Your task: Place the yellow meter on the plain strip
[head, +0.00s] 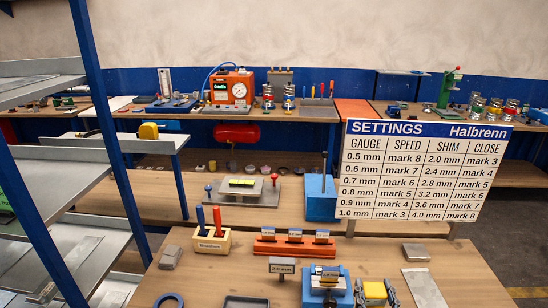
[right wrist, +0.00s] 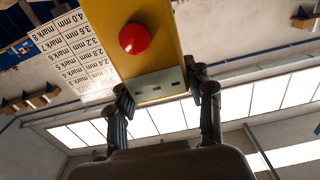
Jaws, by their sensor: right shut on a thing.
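The yellow meter (right wrist: 150,50) has a red round button and a grey end plate with dark slots. In the right wrist view it sits between the two dark fingers of my right gripper (right wrist: 160,88), which is shut on it. In the head view my right gripper (head: 376,292) is at the bottom edge, right of centre, with the yellow meter (head: 375,291) between its fingers. A plain light-grey strip (head: 426,288) lies on the wooden bench just to the right, apart from the meter. My left gripper is not in view.
A blue fixture (head: 325,284) stands close left of the right gripper. A small grey block (head: 416,252) lies behind the strip. An orange rail (head: 294,246), a settings board (head: 415,170) and a wooden holder (head: 211,242) stand farther back. Bare bench surrounds the strip.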

